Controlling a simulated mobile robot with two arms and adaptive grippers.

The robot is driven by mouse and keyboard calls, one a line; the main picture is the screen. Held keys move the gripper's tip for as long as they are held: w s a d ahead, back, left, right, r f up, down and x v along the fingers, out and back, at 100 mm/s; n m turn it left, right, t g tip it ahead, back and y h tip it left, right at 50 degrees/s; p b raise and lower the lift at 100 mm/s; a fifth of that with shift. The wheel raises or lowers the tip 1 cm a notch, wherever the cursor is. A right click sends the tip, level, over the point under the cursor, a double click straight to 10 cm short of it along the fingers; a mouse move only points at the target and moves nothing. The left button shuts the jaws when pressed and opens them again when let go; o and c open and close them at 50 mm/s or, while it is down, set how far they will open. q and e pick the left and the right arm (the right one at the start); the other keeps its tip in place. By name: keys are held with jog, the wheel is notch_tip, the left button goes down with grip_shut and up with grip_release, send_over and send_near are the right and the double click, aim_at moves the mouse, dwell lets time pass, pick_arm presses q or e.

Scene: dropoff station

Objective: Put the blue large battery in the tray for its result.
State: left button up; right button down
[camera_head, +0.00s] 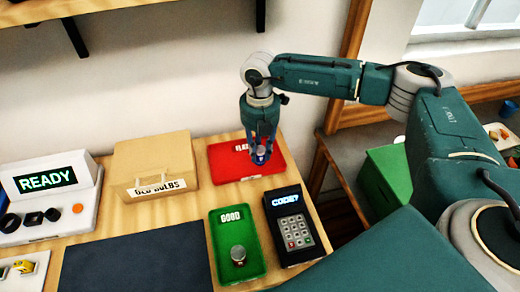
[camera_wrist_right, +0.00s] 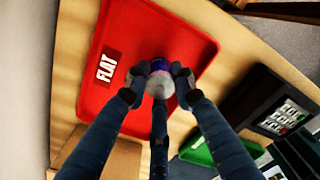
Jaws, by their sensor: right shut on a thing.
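My right gripper (camera_head: 261,146) is shut on the blue battery (camera_head: 260,158) and holds it upright over the red tray (camera_head: 228,172), which is labelled FLAT. In the right wrist view the fingers (camera_wrist_right: 158,88) close around the battery (camera_wrist_right: 160,80), which shows a blue-purple side and a grey end. The red tray (camera_wrist_right: 125,55) lies beneath it there; whether the battery touches the tray floor is hard to tell. The green tray (camera_head: 228,233), labelled GOOD, holds a grey metal cylinder (camera_head: 238,256). My left gripper is not in view.
A tester with a READY display (camera_head: 46,180) stands at the left. A cardboard box labelled OLD BULBS (camera_head: 150,160) stands left of the red tray. A keypad (camera_head: 292,222) showing CODE? stands beside the green tray. A dark mat (camera_head: 140,262) lies in front.

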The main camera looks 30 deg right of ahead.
aim_at(260, 149)
jog(key=c, duration=1.5)
grip_release()
jog(key=shift+o, duration=0.2)
notch_tip(260, 149, up, 11)
jog(key=b, duration=0.3)
jog(key=shift+r, duration=0.65)
jog(key=shift+f, duration=0.1)
